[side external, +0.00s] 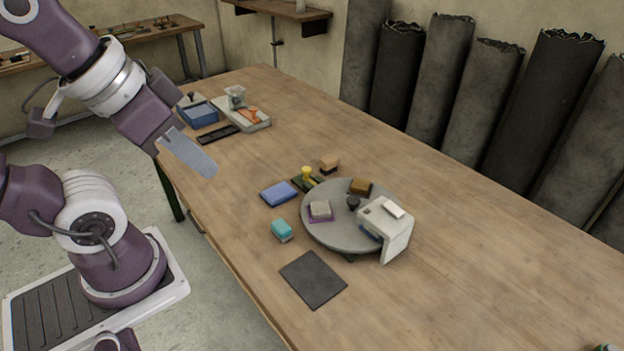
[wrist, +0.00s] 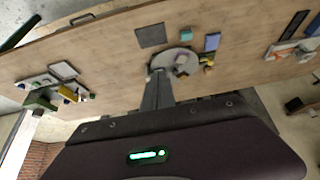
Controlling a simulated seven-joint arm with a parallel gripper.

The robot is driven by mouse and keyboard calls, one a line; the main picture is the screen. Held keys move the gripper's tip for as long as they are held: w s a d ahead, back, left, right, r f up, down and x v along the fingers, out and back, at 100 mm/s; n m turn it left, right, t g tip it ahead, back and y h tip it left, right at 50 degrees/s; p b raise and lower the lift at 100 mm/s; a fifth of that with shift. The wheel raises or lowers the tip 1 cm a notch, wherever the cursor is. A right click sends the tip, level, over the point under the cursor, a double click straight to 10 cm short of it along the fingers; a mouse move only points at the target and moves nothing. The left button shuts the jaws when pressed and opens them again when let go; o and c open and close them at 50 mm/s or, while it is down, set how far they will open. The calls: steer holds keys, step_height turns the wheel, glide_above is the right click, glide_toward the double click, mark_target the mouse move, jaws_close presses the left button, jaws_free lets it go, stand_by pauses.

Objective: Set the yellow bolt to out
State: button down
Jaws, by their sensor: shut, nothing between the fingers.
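In the side view my gripper (side external: 208,170) hangs above the near left part of the table, its grey fingers together and empty. It is apart from everything on the table. It also shows in the wrist view (wrist: 159,74). A small yellow piece (side external: 306,174) stands upright on a dark green base beside the round grey turntable, to the right of my gripper. Another yellow piece (wrist: 68,92) lies among parts at the left of the wrist view. I cannot tell which of them is the yellow bolt, nor its setting.
The turntable (side external: 325,239) carries small blocks and a white housing (side external: 393,222). A blue pad (side external: 279,193), a teal block (side external: 282,230) and a dark mat (side external: 313,279) lie nearby. A blue box (side external: 198,112) stands at the far left. The table's right half is mostly clear.

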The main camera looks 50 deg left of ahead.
stand_by(0.4)
steer(key=c, duration=2.1)
jaws_free()
steer(key=o, duration=1)
steer(key=w, duration=0.3)
steer(key=w+a+n, duration=0.1)
steer(key=w, duration=0.3)
steer(key=w+a+n, duration=0.1)
steer(key=w, duration=0.2)
steer(key=shift+w+a+r+g, duration=0.15)
steer(key=shift+w+r+g, duration=0.1)
steer(key=shift+r+g, duration=0.1)
steer(key=shift+c, duration=0.2)
steer(key=n+g+y, duration=0.2)
steer(key=n+y, duration=0.1)
steer(key=n, duration=0.4)
glide_above(307, 169)
steer(key=s+d, duration=0.2)
steer(key=s, duration=0.1)
step_height(307, 169, down, 26)
steer(key=x, duration=0.7)
steer(key=shift+w+f, duration=0.15)
steer(key=shift+w, duration=0.25)
steer(key=shift+c, duration=0.2)
